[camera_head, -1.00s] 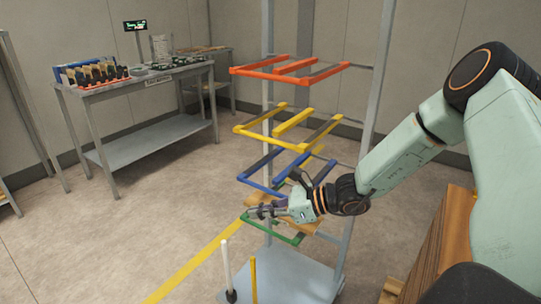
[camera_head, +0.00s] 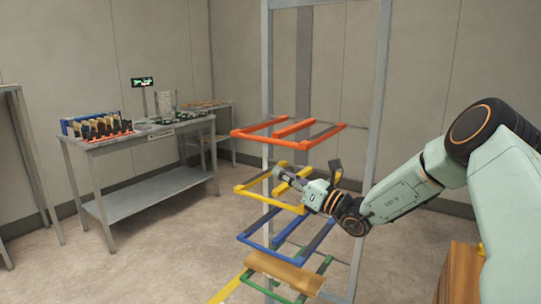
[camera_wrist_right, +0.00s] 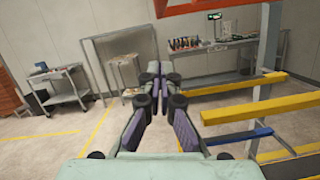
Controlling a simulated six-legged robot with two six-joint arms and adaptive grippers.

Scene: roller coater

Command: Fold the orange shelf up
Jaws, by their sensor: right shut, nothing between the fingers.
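The orange shelf (camera_head: 262,139) is the top one on the grey upright rack. It is an open frame of bars sticking out level towards the front. Part of it also shows at the top edge of the right wrist view (camera_wrist_right: 190,8). My right gripper (camera_head: 282,178) is below the orange shelf, at the height of the yellow shelf (camera_head: 252,194), and apart from the orange bars. Its fingers are shut together and empty, and in the right wrist view (camera_wrist_right: 160,76) they point ahead beside the rack. My left gripper is in no view.
Below are a blue shelf (camera_head: 256,246) and a green shelf (camera_head: 262,289) with a wooden board (camera_head: 286,271) on it. The grey rack post (camera_head: 375,130) stands close to my right arm. A side table (camera_head: 150,183) with parts is at the left. Floor between is clear.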

